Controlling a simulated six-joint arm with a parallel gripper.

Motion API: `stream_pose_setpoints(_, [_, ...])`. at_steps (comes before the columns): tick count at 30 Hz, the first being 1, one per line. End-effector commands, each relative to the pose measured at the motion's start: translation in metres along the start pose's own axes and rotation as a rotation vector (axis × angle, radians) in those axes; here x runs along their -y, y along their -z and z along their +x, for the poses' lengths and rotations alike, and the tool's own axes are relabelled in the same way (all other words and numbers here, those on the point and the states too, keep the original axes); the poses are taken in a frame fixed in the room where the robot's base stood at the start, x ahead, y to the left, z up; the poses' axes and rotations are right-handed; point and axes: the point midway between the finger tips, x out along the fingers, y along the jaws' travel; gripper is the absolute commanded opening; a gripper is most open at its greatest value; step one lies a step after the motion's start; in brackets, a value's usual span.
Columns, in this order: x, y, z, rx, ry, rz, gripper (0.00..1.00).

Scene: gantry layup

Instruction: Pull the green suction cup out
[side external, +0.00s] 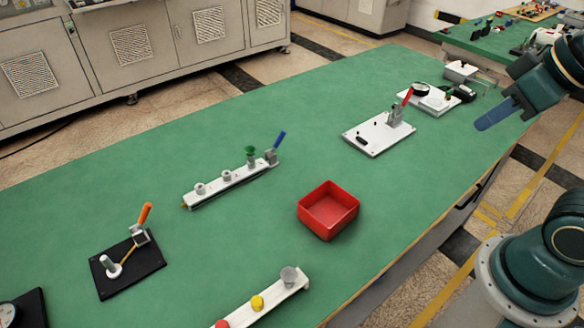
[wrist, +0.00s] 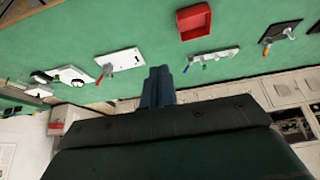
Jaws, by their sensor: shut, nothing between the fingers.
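The green suction cup (side external: 250,150) stands upright on a white rail (side external: 229,183) in the middle of the table. A grey clamp with a blue lever (side external: 279,141) sits at the rail's right end. In the wrist view the same rail (wrist: 216,57) shows at the upper right, and the green cup is too small to make out clearly. My gripper (side external: 496,115) is over the right end of the table, far from the cup. Its blue fingers (wrist: 158,72) are shut together, with nothing between them.
A red open bin (side external: 328,210) stands right of the rail. A white plate with a red-lever clamp (side external: 379,137) lies nearer my gripper. A black plate with an orange-lever clamp (side external: 128,264) is at left. Another white rail (side external: 270,303) with coloured cups lies in front.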

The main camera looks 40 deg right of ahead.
Motion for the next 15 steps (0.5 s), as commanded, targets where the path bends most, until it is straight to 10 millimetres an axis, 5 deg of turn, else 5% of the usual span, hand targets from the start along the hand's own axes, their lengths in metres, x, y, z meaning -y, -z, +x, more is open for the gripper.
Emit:
stream_pose_setpoints(9, [0.0000, 0.0002, 0.0000, 0.000, 0.000, 0.001, 0.02])
stream_pose_setpoints(15, [0.0010, 0.0049, -0.0002, 0.002, 0.003, -0.010, 0.41])
